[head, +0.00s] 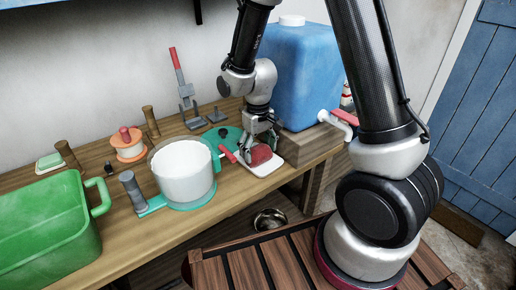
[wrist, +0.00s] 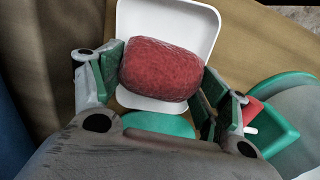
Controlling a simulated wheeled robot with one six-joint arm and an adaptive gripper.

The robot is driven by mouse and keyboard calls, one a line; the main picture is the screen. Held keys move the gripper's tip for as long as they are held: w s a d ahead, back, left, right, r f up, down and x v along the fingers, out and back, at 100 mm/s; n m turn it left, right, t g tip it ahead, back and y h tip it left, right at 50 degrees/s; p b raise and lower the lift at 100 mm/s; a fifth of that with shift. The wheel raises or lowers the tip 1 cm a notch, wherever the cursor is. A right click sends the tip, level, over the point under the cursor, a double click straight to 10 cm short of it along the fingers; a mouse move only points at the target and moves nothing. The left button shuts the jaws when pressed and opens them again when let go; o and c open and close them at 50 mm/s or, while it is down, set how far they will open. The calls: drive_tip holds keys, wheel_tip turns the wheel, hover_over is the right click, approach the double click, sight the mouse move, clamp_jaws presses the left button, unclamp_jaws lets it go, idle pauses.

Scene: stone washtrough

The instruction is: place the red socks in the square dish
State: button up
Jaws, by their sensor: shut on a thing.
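The red socks (head: 261,155) are a rounded red bundle. My gripper (head: 258,146) is shut on them, one finger on each side, as the wrist view shows with the socks (wrist: 162,70) between the green finger pads (wrist: 160,78). The square dish (head: 270,169) is white and shallow, near the right end of the wooden bench. In the wrist view the dish (wrist: 203,20) lies directly behind the socks, its rim showing around them. The socks are over the dish; I cannot tell whether they touch its floor.
A green tub (head: 45,225) is at far left. A blue water container (head: 297,75) with a tap stands at the back right. A metal bowl (head: 270,219) sits lower down.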

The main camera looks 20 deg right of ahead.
sight(258, 147)
drive_tip(key=shift+f, duration=0.1)
drive_tip(key=o, duration=1.1)
drive_tip(key=shift+c, duration=0.2)
wheel_tip(258, 147, up, 12)
